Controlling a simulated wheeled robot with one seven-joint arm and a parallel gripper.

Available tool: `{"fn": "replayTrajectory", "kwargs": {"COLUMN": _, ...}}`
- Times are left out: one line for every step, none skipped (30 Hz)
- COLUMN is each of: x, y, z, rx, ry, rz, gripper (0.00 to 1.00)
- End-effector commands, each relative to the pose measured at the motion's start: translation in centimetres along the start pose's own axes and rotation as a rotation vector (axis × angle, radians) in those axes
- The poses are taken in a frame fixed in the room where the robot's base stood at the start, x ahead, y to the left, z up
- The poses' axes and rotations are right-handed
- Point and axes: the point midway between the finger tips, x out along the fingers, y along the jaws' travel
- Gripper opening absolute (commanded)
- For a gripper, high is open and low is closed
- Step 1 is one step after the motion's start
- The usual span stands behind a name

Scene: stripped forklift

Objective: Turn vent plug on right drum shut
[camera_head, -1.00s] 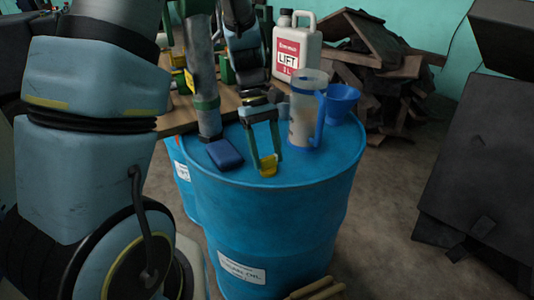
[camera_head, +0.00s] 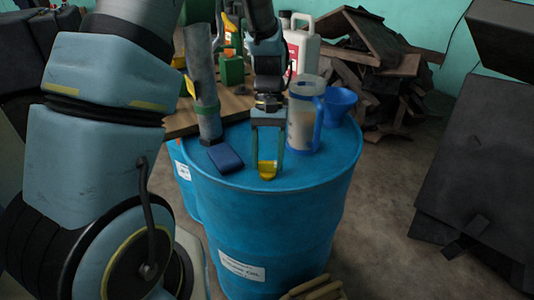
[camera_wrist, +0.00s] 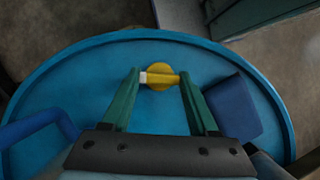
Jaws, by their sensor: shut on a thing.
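The yellow vent plug (camera_head: 267,170) sits on top of the blue right drum (camera_head: 272,225), near its front edge. In the wrist view the plug (camera_wrist: 160,69) shows as a round yellow disc with a raised bar across it, lighter at its left end. My gripper (camera_head: 266,165) reaches down over the drum top with its two green fingers either side of the plug. In the wrist view my gripper (camera_wrist: 160,78) is shut on the bar, a fingertip at each end. The bar runs roughly left to right there. The plug's underside is hidden.
A dark blue block (camera_head: 225,156) lies left of the plug, beside a grey upright tube (camera_head: 204,95). A clear jug with blue handle (camera_head: 304,112), a blue funnel (camera_head: 338,103) and a white canister (camera_head: 301,48) stand behind. The drum's front right top is clear.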

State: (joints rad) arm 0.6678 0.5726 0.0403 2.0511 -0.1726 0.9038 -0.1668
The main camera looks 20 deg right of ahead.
Motion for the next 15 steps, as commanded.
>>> {"fn": "replayTrajectory", "kwargs": {"x": -0.26, "y": 0.07, "z": 0.03, "rx": 0.041, "ry": 0.001, "rz": -0.017, "gripper": 0.04}}
{"fn": "replayTrajectory", "kwargs": {"x": -0.26, "y": 0.07, "z": 0.03, "rx": 0.068, "ry": 0.002, "rz": -0.028, "gripper": 0.04}}
{"fn": "replayTrajectory", "kwargs": {"x": -0.26, "y": 0.09, "z": 0.02, "rx": 0.102, "ry": 0.002, "rz": -0.042, "gripper": 0.04}}
{"fn": "replayTrajectory", "kwargs": {"x": -0.24, "y": 0.1, "z": 0.03, "rx": 0.129, "ry": 0.001, "rz": -0.054, "gripper": 0.04}}
{"fn": "replayTrajectory", "kwargs": {"x": -0.23, "y": 0.12, "z": 0.03, "rx": 0.155, "ry": 0.001, "rz": -0.065, "gripper": 0.04}}
{"fn": "replayTrajectory", "kwargs": {"x": -0.21, "y": 0.16, "z": 0.04, "rx": 0.191, "ry": 0.001, "rz": -0.079, "gripper": 0.04}}
{"fn": "replayTrajectory", "kwargs": {"x": -0.2, "y": 0.18, "z": 0.06, "rx": 0.217, "ry": 0.001, "rz": -0.09, "gripper": 0.04}}
{"fn": "replayTrajectory", "kwargs": {"x": -0.2, "y": 0.21, "z": 0.07, "rx": 0.244, "ry": 0.001, "rz": -0.101, "gripper": 0.04}}
{"fn": "replayTrajectory", "kwargs": {"x": -0.2, "y": 0.22, "z": 0.07, "rx": 0.279, "ry": 0.001, "rz": -0.116, "gripper": 0.04}}
{"fn": "replayTrajectory", "kwargs": {"x": -0.2, "y": 0.24, "z": 0.07, "rx": 0.305, "ry": 0.001, "rz": -0.127, "gripper": 0.04}}
{"fn": "replayTrajectory", "kwargs": {"x": -0.2, "y": 0.25, "z": 0.07, "rx": 0.332, "ry": 0.001, "rz": -0.138, "gripper": 0.04}}
{"fn": "replayTrajectory", "kwargs": {"x": -0.2, "y": 0.27, "z": 0.08, "rx": 0.366, "ry": 0.001, "rz": -0.152, "gripper": 0.04}}
{"fn": "replayTrajectory", "kwargs": {"x": -0.19, "y": 0.28, "z": 0.08, "rx": 0.393, "ry": 0.001, "rz": -0.163, "gripper": 0.04}}
{"fn": "replayTrajectory", "kwargs": {"x": -0.18, "y": 0.32, "z": 0.09, "rx": 0.418, "ry": 0.002, "rz": -0.174, "gripper": 0.04}}
{"fn": "replayTrajectory", "kwargs": {"x": -0.17, "y": 0.33, "z": 0.09, "rx": 0.455, "ry": 0.002, "rz": -0.189, "gripper": 0.04}}
